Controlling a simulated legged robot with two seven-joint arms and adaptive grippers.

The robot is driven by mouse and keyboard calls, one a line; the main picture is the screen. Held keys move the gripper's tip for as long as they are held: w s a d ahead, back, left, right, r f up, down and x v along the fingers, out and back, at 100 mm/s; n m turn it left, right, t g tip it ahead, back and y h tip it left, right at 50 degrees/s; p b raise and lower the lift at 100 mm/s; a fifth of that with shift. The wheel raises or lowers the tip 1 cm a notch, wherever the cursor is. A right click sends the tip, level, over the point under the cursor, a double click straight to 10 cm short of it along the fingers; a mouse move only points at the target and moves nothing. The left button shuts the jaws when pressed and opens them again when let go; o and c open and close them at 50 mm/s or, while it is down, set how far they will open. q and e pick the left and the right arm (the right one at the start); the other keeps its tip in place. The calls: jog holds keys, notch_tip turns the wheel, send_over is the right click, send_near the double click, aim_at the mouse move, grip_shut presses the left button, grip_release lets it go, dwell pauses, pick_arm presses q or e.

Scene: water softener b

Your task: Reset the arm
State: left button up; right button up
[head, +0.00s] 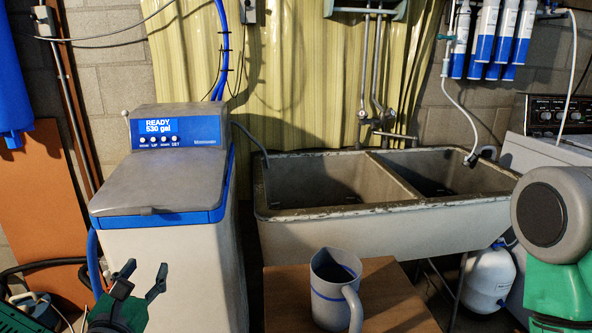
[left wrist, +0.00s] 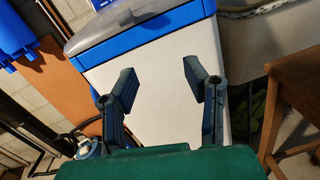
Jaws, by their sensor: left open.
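My left gripper (head: 139,278) is open and empty at the lower left of the head view, in front of the water softener's pale front. The left wrist view shows its two dark fingers (left wrist: 163,88) spread apart, with nothing between them and the softener's white front panel behind. The water softener (head: 175,250) has a grey lid that lies closed, a blue trim band and a lit display reading "READY 530 gal". A green and grey part of my right arm (head: 560,230) shows at the right edge; the right gripper is out of view.
A grey pitcher (head: 335,285) stands upright on a small wooden table (head: 390,300) right of the softener. A double utility sink (head: 380,220) is behind it. A white tank (head: 490,280) sits under the sink; hoses lie at the lower left.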

pick_arm(q)
jog(key=s+d+f+m+g+h, duration=0.45)
jog(key=d+f+m, duration=0.25)
jog(key=f+m, duration=0.2)
jog(key=s+d+f+m+g+h, duration=0.35)
jog(key=s+d+f+m, duration=0.25)
jog(key=f+m, duration=0.35)
jog(key=s+a+f+m+g+y, duration=0.2)
jog(key=s+a+f+m+g, duration=0.2)
jog(key=s+m, duration=0.4)
jog(key=s+a+f+m+g+y, duration=0.3)
jog(key=s+a+f+m+g, duration=0.1)
jog(key=s+m, duration=0.5)
jog(key=shift+s+a+f+m+g, duration=0.15)
jog(key=shift+a+f+m+g, duration=0.2)
jog(key=shift+a+g, duration=0.4)
jog(key=shift+d, duration=0.15)
